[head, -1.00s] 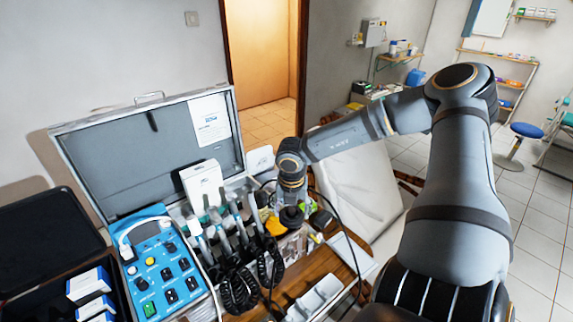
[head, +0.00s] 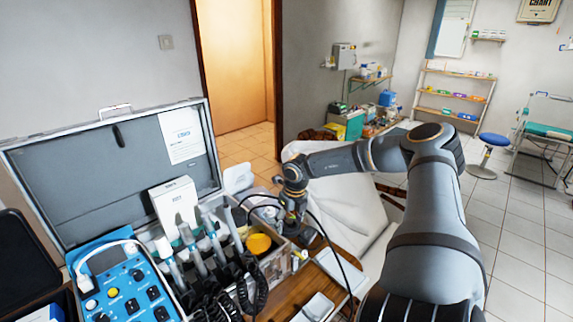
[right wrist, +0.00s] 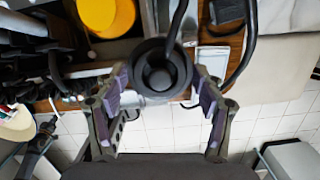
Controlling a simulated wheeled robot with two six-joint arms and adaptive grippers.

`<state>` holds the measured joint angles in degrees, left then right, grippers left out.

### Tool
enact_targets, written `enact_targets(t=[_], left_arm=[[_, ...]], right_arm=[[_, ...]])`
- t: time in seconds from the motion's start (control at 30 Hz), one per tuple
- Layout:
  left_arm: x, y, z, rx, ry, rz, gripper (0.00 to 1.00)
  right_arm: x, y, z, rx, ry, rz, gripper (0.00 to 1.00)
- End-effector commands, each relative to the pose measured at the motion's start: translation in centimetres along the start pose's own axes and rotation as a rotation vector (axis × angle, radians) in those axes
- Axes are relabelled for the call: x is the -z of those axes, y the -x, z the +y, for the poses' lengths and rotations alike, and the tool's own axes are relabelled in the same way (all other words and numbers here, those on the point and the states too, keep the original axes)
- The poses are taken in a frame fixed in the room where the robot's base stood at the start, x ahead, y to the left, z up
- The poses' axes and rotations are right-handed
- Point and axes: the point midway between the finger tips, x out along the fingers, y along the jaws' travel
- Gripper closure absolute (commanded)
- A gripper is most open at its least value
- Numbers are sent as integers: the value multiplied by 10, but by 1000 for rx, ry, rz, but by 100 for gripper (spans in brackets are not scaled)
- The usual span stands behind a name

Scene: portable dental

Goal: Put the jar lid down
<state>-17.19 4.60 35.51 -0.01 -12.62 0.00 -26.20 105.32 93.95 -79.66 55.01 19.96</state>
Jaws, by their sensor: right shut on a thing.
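My right gripper (head: 292,208) is shut on the jar lid, a dark round lid with a raised knob. In the right wrist view the lid (right wrist: 162,68) sits between the two fingers (right wrist: 162,88), its face towards the camera. A yellow-filled round jar (head: 258,243) stands uncovered in the case, left of the gripper. It also shows at the top of the right wrist view (right wrist: 105,14). The lid is held just right of the jar, near the case's right edge; its height above the surface is hard to tell. My left gripper is out of view.
The open case (head: 75,165) holds a blue control unit (head: 122,285) and several corded handpieces (head: 205,245). A dark cable loops close to the gripper. A wooden surface (head: 283,297) with a pale tray (head: 318,308) lies in front. A cream padded chair (head: 350,205) stands behind.

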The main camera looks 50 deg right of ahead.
Motion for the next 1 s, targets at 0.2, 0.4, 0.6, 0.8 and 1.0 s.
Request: enact_targets(t=[0.2, 0.4, 0.6, 0.8, 1.0], left_arm=[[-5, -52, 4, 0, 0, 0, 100], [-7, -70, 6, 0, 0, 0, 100], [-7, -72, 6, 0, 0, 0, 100], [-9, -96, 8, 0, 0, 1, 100], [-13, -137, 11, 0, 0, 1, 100]], right_arm=[[-32, -28, -31, -29, 294, -4, 60], [-57, -32, -42, -61, 465, -5, 60], [-65, -29, -44, -76, 522, -6, 60], [-61, -53, -44, -78, 523, -6, 60], [-55, -94, -44, -77, 523, -6, 60]])
